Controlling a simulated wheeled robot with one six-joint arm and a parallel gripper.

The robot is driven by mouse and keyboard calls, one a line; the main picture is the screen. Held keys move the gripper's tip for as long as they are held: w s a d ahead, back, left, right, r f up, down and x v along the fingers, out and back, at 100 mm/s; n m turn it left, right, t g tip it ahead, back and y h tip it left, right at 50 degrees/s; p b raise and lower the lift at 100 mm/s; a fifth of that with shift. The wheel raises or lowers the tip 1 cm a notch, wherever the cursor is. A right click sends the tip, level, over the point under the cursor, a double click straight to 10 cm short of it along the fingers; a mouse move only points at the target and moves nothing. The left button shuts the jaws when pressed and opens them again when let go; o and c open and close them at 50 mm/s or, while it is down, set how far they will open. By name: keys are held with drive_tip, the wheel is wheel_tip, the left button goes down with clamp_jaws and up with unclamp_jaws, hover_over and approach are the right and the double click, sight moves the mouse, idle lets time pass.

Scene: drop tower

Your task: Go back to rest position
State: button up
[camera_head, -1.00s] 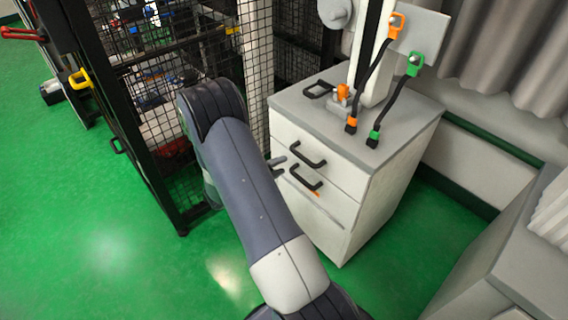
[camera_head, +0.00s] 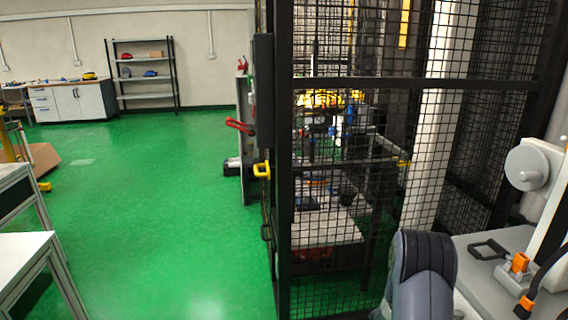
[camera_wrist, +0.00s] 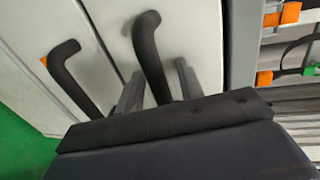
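In the wrist view my gripper (camera_wrist: 157,84) is open, its two grey fingers apart. A black drawer handle (camera_wrist: 150,50) shows between the fingers in the picture; I cannot tell whether they touch it. A second black handle (camera_wrist: 68,68) is to the left on the white drawer fronts (camera_wrist: 100,30). In the head view only a dark link of my arm shows at the lower right, and my gripper is out of the frame.
A black mesh cage (camera_head: 350,180) stands beside my arm. The grey cabinet top (camera_head: 490,250) with an orange connector (camera_head: 520,262) is at the right. Green floor (camera_head: 150,200) is clear on the left, with a table (camera_head: 25,255) at the left edge.

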drive_tip(key=shift+f+v, duration=0.2)
drive_tip(key=shift+v, duration=0.65)
drive_tip(key=shift+f+v, duration=0.15)
drive_tip(key=shift+v, duration=0.7)
drive_tip(key=shift+a, duration=0.1)
